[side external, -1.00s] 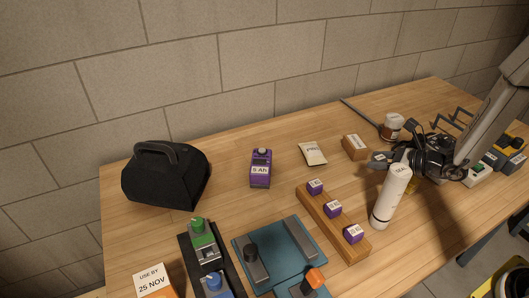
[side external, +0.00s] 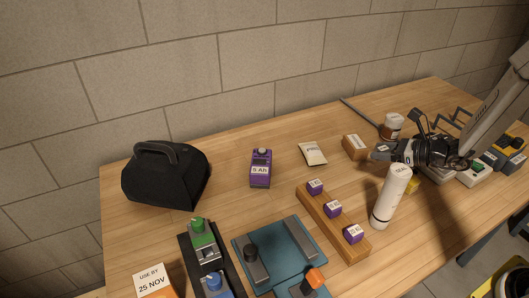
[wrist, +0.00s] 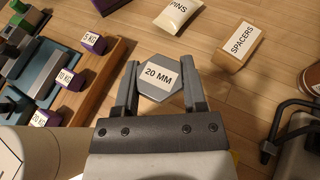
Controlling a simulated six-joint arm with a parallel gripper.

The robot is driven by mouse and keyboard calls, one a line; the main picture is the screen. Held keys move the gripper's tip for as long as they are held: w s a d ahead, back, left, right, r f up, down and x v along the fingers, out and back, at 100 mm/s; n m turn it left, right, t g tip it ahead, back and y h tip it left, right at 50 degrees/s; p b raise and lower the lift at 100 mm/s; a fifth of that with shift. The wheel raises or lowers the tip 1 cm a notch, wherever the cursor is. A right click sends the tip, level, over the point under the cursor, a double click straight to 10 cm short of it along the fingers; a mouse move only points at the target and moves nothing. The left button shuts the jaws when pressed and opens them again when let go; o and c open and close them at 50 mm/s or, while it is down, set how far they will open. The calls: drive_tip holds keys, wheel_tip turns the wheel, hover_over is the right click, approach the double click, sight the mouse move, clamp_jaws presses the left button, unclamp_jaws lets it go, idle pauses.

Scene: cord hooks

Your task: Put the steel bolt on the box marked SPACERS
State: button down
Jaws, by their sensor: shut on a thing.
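The steel bolt (wrist: 158,77) shows its grey six-sided head with a "20 MM" label in the wrist view. My gripper (wrist: 160,70) is shut on it, one finger on each side. The box marked SPACERS (wrist: 238,44) is a small brown carton with a white label on top, ahead and to the right of the bolt in the wrist view. In the side view the SPACERS box (side external: 355,147) stands just left of my gripper (side external: 383,152). The bolt is apart from the box in the wrist view. The bolt's underside is hidden.
A PINS packet (side external: 313,153) lies left of the box. A brown labelled jar (side external: 392,126) stands behind my gripper. A tall white bottle (side external: 391,197) stands in front of it. A wooden rail (side external: 347,242) with purple weights is at front left. Bare tabletop lies around the box.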

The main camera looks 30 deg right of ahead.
drive_tip(key=w+d+r, duration=0.2)
drive_tip(key=d+r, duration=0.2)
drive_tip(key=r, duration=0.2)
hover_over(356, 141)
drive_tip(key=s, duration=0.1)
drive_tip(key=f, duration=0.8)
drive_tip(key=shift+s+a+f, duration=0.1)
drive_tip(key=shift+s, duration=0.1)
drive_tip(key=shift+w+f, duration=0.4)
drive_tip(key=shift+w+f, duration=0.25)
drive_tip(key=shift+f, duration=1.6)
drive_tip(key=shift+f, duration=0.1)
